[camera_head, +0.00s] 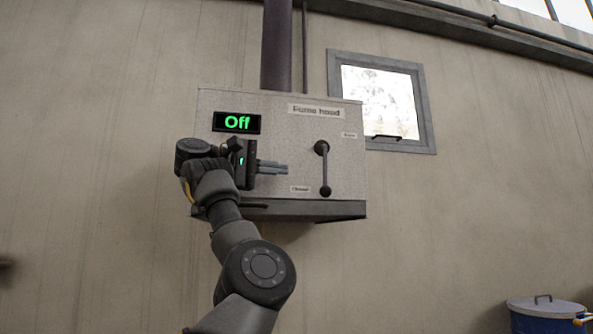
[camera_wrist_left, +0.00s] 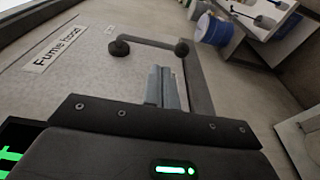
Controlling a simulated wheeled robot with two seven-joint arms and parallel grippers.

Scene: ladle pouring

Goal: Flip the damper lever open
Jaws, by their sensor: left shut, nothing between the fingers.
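The damper lever (camera_head: 323,168) is a dark rod with a round pivot at the top and a knob at the bottom, on the front of the grey fume hood box (camera_head: 220,185). It hangs straight down beside a small label. In the left wrist view the lever (camera_wrist_left: 150,42) lies across the top, beyond the fingertips. My left gripper (camera_head: 286,168) is shut and empty, to the left of the lever with a gap between them. Its closed fingers (camera_wrist_left: 165,75) also show in the wrist view. My right gripper is not in view.
A dark duct (camera_head: 276,45) rises from the box. A window (camera_head: 378,95) is at the right. A blue bin (camera_head: 546,318) stands at the lower right. The space right of the lever is clear.

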